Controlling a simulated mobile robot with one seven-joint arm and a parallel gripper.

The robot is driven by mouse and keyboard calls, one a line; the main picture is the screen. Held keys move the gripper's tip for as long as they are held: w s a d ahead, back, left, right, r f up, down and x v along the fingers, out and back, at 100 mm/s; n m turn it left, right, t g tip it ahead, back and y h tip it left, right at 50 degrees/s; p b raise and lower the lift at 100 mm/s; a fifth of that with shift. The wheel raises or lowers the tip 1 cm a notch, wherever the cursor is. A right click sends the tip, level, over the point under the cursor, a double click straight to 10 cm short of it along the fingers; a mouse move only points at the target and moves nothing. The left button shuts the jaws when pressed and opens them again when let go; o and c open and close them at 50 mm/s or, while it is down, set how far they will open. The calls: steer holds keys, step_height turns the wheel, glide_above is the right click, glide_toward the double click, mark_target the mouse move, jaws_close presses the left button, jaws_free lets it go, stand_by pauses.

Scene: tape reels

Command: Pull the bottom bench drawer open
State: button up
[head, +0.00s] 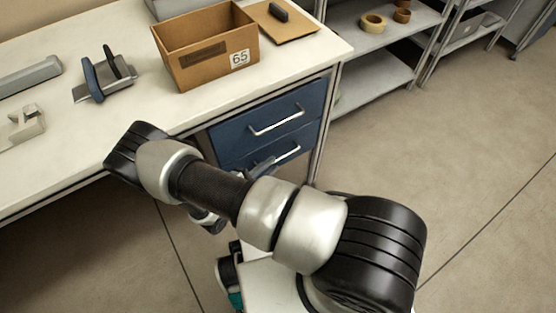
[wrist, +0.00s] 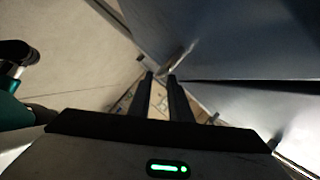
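The bench's blue drawers show in the head view, one above the other. The bottom drawer (head: 238,158) is partly hidden behind my arm. Its pale bar handle (head: 288,154) shows on the right part, and its left end is covered by my gripper (head: 264,165). In the wrist view my gripper (wrist: 160,76) has its two dark fingers close together, with a narrow gap. The handle (wrist: 180,55) runs in between the fingertips, and the fingers look closed on it. The blue drawer fronts fill the right of that view. I see no clear opening of the bottom drawer.
The top drawer (head: 295,108) with its own handle (head: 277,121) is just above. On the bench top (head: 300,62) stand a cardboard box (head: 190,72) and a tape dispenser (head: 26,124). Shelves (head: 375,80) stand at the right. The floor (head: 460,150) at right is clear.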

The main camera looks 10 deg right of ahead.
mark_target(278, 160)
steer(key=shift+x, duration=2.4)
jaws_close()
